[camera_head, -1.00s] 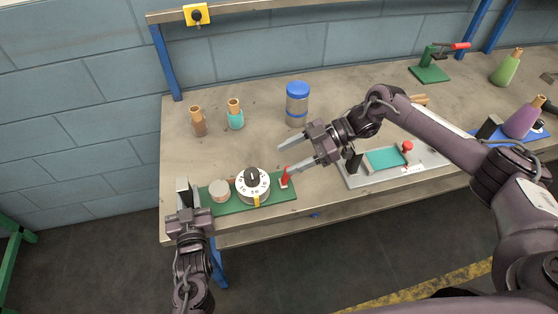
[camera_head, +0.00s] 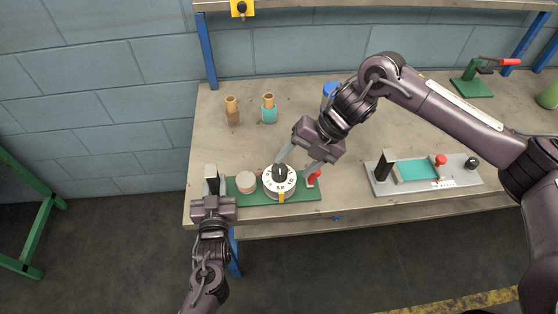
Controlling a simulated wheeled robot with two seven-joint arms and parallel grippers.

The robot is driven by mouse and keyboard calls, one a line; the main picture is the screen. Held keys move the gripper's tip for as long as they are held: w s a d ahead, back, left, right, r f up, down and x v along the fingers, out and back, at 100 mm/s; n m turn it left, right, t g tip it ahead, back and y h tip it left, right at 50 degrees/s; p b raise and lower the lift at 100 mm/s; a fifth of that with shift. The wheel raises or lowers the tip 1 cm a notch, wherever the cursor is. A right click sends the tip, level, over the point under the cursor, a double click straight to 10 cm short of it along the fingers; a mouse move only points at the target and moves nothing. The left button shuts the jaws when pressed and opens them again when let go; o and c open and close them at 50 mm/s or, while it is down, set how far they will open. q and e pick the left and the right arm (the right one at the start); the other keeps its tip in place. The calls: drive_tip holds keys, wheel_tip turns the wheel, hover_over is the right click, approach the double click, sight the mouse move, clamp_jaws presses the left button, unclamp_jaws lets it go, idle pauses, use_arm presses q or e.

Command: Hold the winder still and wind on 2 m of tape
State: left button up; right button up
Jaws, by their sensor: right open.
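The winder is a green base plate (camera_head: 245,197) near the table's front edge. On it are a white numbered dial (camera_head: 280,187) with a black knob (camera_head: 280,171), a pale round spool (camera_head: 246,181) to the left, and a red lever (camera_head: 314,178) at the right end. My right gripper (camera_head: 296,163) is open above the dial, one finger close to the black knob and the other close to the red lever; contact cannot be told. My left gripper (camera_head: 211,184) is at the plate's left end; whether its jaws grip the plate is hidden.
Two bobbins, brown (camera_head: 233,112) and teal (camera_head: 269,109), stand behind the winder. A blue-lidded jar (camera_head: 329,90) is partly hidden by my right arm. A grey device with a teal panel (camera_head: 416,171) lies to the right. A green clamp (camera_head: 472,87) stands at the back right.

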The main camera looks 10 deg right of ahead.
sight(279, 168)
wheel_tip(279, 168, up, 4)
drive_tip(key=a+n+t+h, duration=0.1)
drive_tip(key=n+t+h, duration=0.3)
drive_tip(key=n, duration=0.7)
drive_tip(key=x, duration=1.1)
drive_tip(key=shift+a+f, duration=0.25)
drive_tip(key=shift+a, duration=0.05)
drive_tip(key=shift+m, duration=0.3)
drive_tip(key=c, duration=1)
